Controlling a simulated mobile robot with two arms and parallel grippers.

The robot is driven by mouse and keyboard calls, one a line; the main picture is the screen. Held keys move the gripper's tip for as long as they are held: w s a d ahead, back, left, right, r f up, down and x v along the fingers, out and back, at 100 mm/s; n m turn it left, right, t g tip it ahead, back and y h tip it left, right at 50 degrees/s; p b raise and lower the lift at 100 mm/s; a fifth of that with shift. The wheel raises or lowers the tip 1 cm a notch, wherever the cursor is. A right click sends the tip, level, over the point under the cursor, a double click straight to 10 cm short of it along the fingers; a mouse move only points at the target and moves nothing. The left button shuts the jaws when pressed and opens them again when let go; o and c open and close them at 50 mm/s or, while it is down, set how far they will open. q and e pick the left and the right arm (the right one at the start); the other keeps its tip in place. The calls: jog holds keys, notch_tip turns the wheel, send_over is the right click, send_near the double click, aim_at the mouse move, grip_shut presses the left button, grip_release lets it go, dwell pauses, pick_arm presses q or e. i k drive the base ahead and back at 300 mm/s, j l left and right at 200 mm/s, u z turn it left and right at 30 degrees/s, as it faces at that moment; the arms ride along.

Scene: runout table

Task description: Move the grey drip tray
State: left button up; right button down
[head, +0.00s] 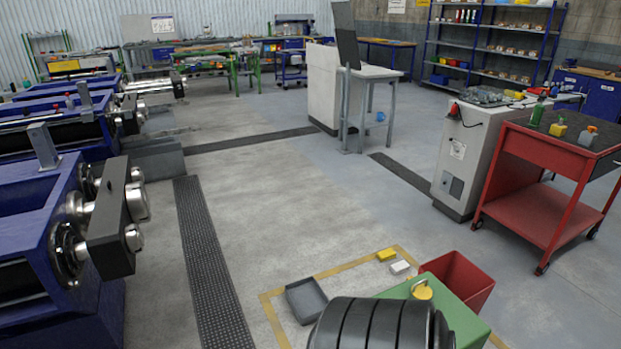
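The grey drip tray (306,300) is a shallow, open, rectangular tray in the lower middle of the head view. It lies flat inside the yellow-marked area (333,270) on the floor, near that area's left side, and looks empty. Neither of my grippers is in view, so nothing of mine is seen touching the tray.
Right of the tray are a yellow block (386,255), a white block (400,267), a green box (440,305), the dark ribbed cylinder (375,325) and a red bin (460,277). Blue machines (25,240) line the left. A red cart (540,205) stands right. The middle floor is clear.

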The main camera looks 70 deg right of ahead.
aim_at(305, 298)
jog(key=i+l+z, duration=0.1)
jog(key=i+z, duration=0.55)
jog(key=z, duration=0.15)
jog(key=i+z, duration=0.4)
jog(key=k+j, duration=0.05)
